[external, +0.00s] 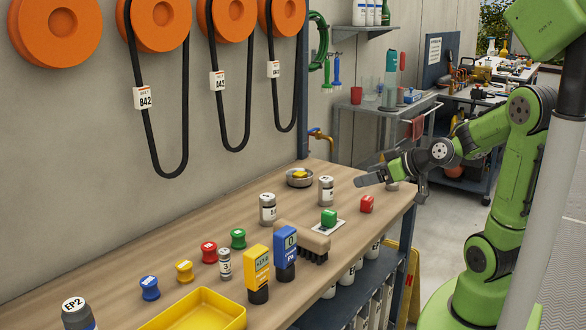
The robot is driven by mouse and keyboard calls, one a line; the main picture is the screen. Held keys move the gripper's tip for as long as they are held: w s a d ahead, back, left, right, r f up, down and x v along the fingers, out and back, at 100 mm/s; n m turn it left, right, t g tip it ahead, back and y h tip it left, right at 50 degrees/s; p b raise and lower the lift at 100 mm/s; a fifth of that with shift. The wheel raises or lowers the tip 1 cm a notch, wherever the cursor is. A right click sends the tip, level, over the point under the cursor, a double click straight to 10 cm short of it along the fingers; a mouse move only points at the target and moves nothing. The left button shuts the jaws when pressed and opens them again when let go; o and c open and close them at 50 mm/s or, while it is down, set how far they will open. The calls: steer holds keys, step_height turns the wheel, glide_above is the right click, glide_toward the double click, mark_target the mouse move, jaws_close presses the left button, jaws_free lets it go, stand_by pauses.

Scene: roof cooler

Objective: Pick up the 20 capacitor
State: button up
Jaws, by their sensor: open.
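Several silver-grey cylinders that look like capacitors stand upright on the wooden bench. One (267,210) is left of the middle, and another (326,190) is farther back to its right. A smaller one (224,264), with a label that looks like 3, stands nearer. I cannot read which is marked 20. My gripper (366,181) is open and empty, above the bench's right end and right of the cylinders, apart from them. A small object (392,186) is partly hidden behind my gripper.
Belts (186,110) hang on the wall.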

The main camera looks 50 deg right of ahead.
steer(key=d+f, duration=0.1)
steer(key=d, duration=0.1)
steer(key=t+p, duration=0.1)
steer(key=p, duration=0.5)
glide_toward(332, 180)
steer(key=w, duration=0.2)
steer(key=shift+m+h, duration=0.3)
steer(key=x, duration=1)
steer(key=shift+w+a+f, duration=0.1)
steer(key=shift+a+f, duration=0.1)
steer(key=shift+f, duration=0.25)
steer(key=shift+c, duration=0.4)
steer(key=c, duration=1)
